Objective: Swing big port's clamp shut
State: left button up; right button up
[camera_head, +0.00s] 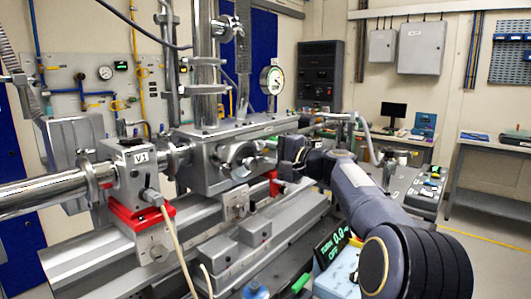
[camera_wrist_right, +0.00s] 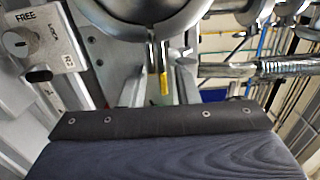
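The big port appears as a round metal flange (camera_head: 243,156) on the front of the steel chamber (camera_head: 210,165). My right gripper (camera_head: 284,160) is just right of it, with its dark end close to the chamber's right side. Its fingertips are too small and dark to read. In the right wrist view a round metal rim (camera_wrist_right: 155,15) fills the top. Two thin metal pieces, seemingly clamp lugs (camera_wrist_right: 152,68), hang side by side below it, one with a yellow mark. My left gripper is out of view.
A metal rod (camera_wrist_right: 240,69) lies right of the lugs in the wrist view. A plate with a FREE/LOCK knob (camera_wrist_right: 28,40) is at left. The V1 valve block (camera_head: 138,170) and beam pipe (camera_head: 40,192) stand left of the chamber. A workbench (camera_head: 490,144) is far right.

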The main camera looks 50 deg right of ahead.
jog(key=s+b, duration=0.1)
jog(key=s, duration=0.6)
jog(key=shift+s+d, duration=0.35)
jog(key=shift+s, duration=0.05)
dwell(0.3)
